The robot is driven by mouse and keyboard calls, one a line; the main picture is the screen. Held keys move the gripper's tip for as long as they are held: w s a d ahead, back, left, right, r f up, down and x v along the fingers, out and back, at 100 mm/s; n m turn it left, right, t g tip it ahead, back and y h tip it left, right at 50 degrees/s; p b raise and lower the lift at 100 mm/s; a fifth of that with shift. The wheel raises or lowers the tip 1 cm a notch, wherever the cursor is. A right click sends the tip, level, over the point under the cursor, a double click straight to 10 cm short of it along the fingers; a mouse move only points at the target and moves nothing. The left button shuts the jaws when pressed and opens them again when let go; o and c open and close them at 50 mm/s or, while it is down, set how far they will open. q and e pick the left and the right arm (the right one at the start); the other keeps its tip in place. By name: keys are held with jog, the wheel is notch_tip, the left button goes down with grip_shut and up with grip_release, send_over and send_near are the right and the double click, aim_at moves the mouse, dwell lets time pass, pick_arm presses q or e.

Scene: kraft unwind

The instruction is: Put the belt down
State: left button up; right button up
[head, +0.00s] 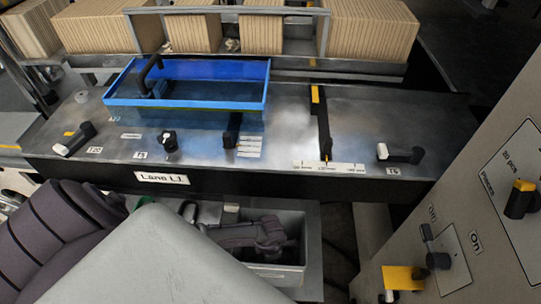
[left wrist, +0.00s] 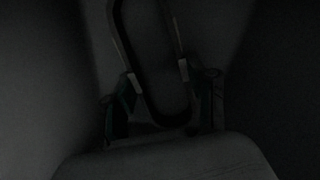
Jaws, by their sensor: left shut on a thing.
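In the left wrist view, which is very dark, a long narrow dark loop, the belt (left wrist: 148,104), runs up between the two fingers of my left gripper (left wrist: 159,78). The pale finger pads lie against its two sides, so the gripper is shut on it. The top end of the loop is cut off by the frame, and nothing under it can be made out. My right gripper is in neither view.
A blue tray (head: 120,101) with a black arched piece (head: 150,74) sits on the grey metal bench (head: 290,130). Small levers stand along the bench front. A control panel (head: 490,240) stands at right.

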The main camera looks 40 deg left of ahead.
pick_arm(q)
jog(key=shift+f, duration=0.15)
jog(key=o, duration=1.2)
jog(key=shift+r, duration=0.35)
notch_tip(320, 180, up, 12)
jog(key=shift+f+b, duration=0.15)
jog(key=shift+b, duration=0.35)
